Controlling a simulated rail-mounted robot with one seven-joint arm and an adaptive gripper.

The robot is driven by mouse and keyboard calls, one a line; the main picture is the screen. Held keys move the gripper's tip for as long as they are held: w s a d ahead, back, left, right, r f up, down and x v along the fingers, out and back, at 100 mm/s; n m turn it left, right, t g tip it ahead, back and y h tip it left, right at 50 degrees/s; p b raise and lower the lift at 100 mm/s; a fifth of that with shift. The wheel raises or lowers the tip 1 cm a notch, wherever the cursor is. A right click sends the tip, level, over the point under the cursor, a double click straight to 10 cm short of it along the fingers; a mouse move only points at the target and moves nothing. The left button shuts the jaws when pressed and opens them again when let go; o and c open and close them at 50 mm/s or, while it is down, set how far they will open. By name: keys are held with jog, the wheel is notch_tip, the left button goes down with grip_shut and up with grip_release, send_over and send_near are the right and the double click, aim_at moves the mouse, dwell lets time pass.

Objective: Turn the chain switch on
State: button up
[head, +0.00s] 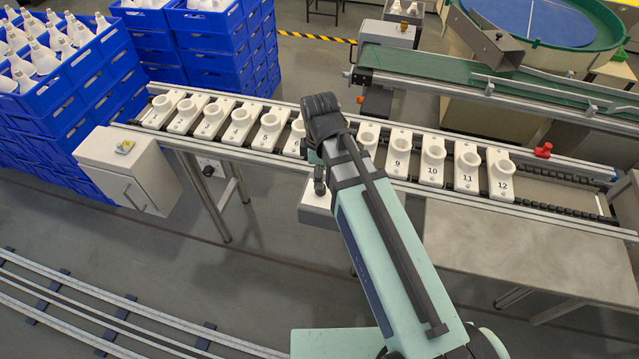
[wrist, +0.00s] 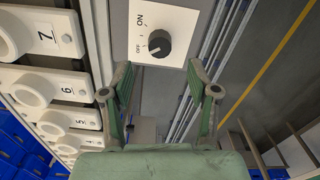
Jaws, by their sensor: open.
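The wrist view shows a black round switch knob (wrist: 159,43) on a white plate (wrist: 178,20) marked ON and OFF. A pale pointer line on the knob appears to lie toward the OFF side. My gripper (wrist: 158,73) is open and empty. Its two green-grey fingers stand left and right, just below the knob in the picture, and do not touch it. In the head view, a grey box (head: 318,207) at the conveyor's front edge is partly covered by my arm. The knob and most of my gripper are hidden there.
A conveyor carries a row of numbered white lamp holders, such as number 12 (head: 501,178). A grey cabinet (head: 133,172) with a yellow-faced switch stands at its left end. Blue crates (head: 213,50) of bulbs stand behind. The floor in front is mostly clear apart from rails.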

jog(key=shift+f+p, duration=0.3)
jog(key=shift+f, duration=2.5)
grip_shut()
